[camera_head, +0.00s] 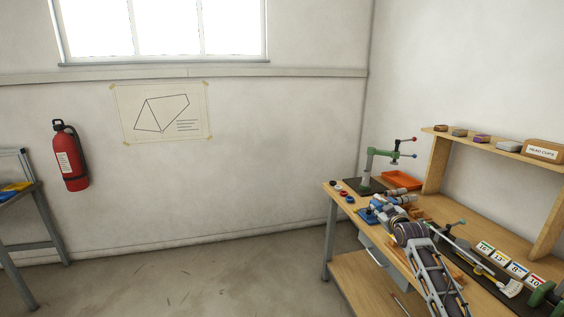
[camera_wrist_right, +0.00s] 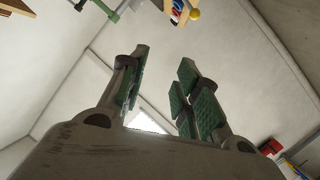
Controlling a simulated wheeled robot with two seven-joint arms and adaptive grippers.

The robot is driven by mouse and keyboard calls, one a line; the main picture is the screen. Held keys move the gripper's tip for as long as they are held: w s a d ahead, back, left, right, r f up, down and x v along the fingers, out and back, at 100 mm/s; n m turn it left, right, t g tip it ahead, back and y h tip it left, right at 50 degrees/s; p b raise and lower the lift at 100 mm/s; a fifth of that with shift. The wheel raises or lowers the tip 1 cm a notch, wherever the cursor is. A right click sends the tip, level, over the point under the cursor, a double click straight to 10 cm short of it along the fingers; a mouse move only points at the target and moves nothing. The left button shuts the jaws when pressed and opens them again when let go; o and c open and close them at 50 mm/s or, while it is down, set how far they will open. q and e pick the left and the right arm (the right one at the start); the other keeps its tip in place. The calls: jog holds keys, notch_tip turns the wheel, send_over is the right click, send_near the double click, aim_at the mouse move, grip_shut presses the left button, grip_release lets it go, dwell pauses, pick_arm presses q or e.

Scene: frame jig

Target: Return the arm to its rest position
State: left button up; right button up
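My right arm (camera_head: 438,272) comes in from the bottom right in the head view and reaches over the workbench (camera_head: 357,266). Its gripper (camera_head: 388,208) shows small at the arm's far end, among blue and silver parts, so its outline is hard to make out there. In the right wrist view, the gripper (camera_wrist_right: 164,72) has its two green-padded fingers well apart, with only bare wall between them. It is open and holds nothing. My left arm and left gripper are in neither view.
On the bench are a green stand (camera_head: 367,172), an orange tray (camera_head: 402,180) and numbered cards (camera_head: 500,258). A wooden shelf (camera_head: 477,143) with small boxes rises behind. A fire extinguisher (camera_head: 70,157) hangs on the wall. The floor (camera_head: 190,282) left of the bench is clear.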

notch_tip(320, 180, up, 7)
jog(key=m+t, duration=0.2)
jog(key=t, duration=0.2)
jog(key=s+a+f+g, duration=0.1)
jog(key=s+f+g, duration=0.2)
jog(key=f, duration=1.3)
jog(key=s+f+g, duration=0.2)
jog(key=s+f, duration=0.2)
jog(key=f, duration=1.1)
jog(key=s+a+f+g, duration=0.2)
jog(key=s+f+g, duration=0.1)
jog(key=s+f, duration=0.85)
jog(key=s+a+f+g, duration=0.2)
jog(key=s+f, duration=0.6)
jog(key=f, duration=0.7)
jog(key=s+a+f+g, duration=0.2)
jog(key=s+f, duration=0.6)
jog(key=s, duration=0.4)
jog(key=s+a+f+g, duration=0.1)
jog(key=s+f+g, duration=0.1)
jog(key=s+f, duration=0.8)
jog(key=s+a+f+g, duration=0.2)
jog(key=s, duration=1.2)
jog(key=s+a+f+m+g, duration=0.1)
jog(key=s+a+f+g, duration=0.1)
jog(key=s, duration=1.2)
jog(key=shift+s+f+y, duration=0.25)
jog(key=shift+f+y, duration=0.05)
jog(key=shift+f, duration=0.1)
jog(key=shift+s, duration=0.15)
